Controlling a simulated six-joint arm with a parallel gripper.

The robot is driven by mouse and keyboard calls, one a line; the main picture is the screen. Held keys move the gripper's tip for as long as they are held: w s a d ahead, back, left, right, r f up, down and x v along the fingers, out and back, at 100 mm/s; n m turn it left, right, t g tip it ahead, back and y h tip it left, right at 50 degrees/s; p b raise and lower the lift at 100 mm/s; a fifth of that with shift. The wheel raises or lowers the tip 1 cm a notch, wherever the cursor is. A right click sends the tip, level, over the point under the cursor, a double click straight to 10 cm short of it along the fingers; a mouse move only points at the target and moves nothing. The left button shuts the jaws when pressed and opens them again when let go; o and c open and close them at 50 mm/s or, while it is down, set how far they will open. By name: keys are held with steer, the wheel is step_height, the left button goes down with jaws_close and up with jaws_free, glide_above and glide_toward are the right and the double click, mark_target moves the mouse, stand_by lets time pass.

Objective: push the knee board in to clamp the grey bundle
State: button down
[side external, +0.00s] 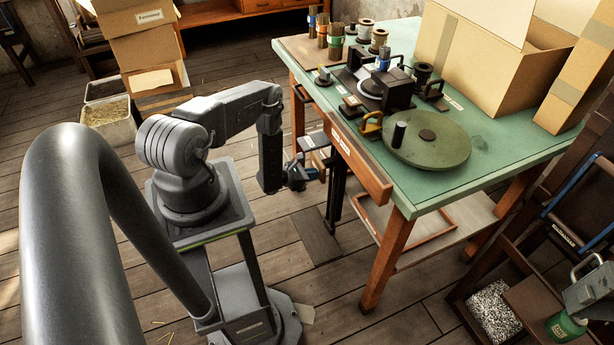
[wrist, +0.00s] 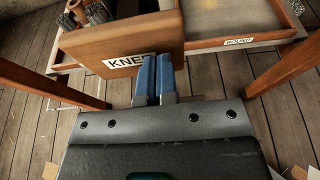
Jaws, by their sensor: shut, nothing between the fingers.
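The knee board (side external: 360,165) is a brown wooden panel at the front edge of the green table in the side view. In the wrist view the board (wrist: 120,45) carries a label reading KNE, its end covered by my fingers. My gripper (side external: 312,174) is shut and empty, below the table top to the left of the board. In the wrist view its blue fingers (wrist: 154,72) overlap the board's lower right part; I cannot tell whether they touch it. A blue-banded bundle (side external: 383,59) stands at the black press on the table; I cannot tell whether it is the grey bundle.
A green round wheel (side external: 428,138) with a black knob lies at the table's near corner. A dark post (side external: 338,190) stands by my gripper. Under the table, a tray labelled BOUND (wrist: 238,42) shows behind the board. Table legs (wrist: 285,72) flank the space.

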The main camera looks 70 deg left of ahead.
mark_target(321, 170)
steer(key=shift+w, duration=0.1)
steer(key=shift+w, duration=1.4)
steer(key=shift+w+r, duration=0.1)
steer(key=shift+w, duration=0.1)
steer(key=shift+a+r, duration=0.1)
steer(key=shift+a, duration=0.05)
steer(key=s, duration=0.9)
steer(key=shift+s, duration=0.15)
steer(key=shift+f, duration=0.2)
